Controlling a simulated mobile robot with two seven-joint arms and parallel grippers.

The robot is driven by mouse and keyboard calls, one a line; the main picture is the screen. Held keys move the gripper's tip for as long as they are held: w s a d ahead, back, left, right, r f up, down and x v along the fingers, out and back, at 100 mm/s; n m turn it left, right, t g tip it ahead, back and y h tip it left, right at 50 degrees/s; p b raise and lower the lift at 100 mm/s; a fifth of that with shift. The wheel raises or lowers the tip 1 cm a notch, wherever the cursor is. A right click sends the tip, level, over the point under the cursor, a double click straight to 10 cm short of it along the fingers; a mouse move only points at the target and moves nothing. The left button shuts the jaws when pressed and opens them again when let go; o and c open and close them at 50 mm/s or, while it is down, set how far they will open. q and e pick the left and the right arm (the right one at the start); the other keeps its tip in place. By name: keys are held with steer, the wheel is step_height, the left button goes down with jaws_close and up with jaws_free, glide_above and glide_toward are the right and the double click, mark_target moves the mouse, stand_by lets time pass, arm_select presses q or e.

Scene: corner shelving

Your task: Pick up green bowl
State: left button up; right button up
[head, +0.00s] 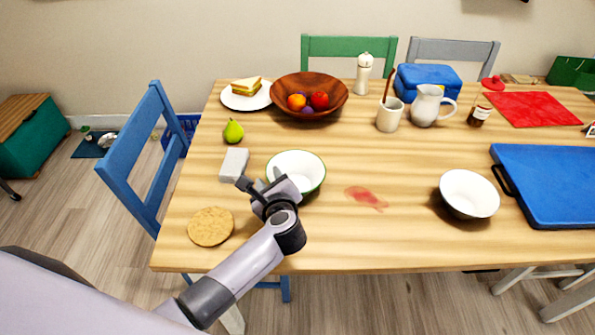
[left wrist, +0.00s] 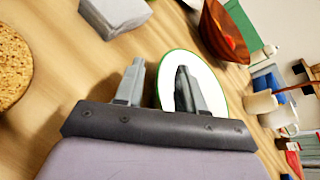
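The green bowl is white inside with a green rim (head: 305,166) and stands upright on the table, left of centre in the head view. My left gripper (head: 259,180) is at the bowl's near left rim, with its fingers apart. In the left wrist view, one finger lies over the bowl's white inside (left wrist: 203,72) and the other finger is outside the rim, over the table. The open gap (left wrist: 160,66) spans the near rim. I cannot tell how far the fingertips are below or above the rim. My right gripper is not in view.
A grey block (head: 234,165) and a round cork mat (head: 211,227) lie close left of my gripper. A green pear (head: 233,131) and a wooden fruit bowl (head: 283,84) stand behind. A red stain (head: 366,197) and a white bowl (head: 469,193) are to the right.

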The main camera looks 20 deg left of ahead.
arm_select(q)
steer(key=shift+w+a+f, duration=0.15)
steer(key=shift+w+a, duration=0.1)
steer(key=shift+w, duration=0.2)
steer(key=shift+s, duration=0.1)
steer(key=shift+c, duration=0.3)
jaws_close()
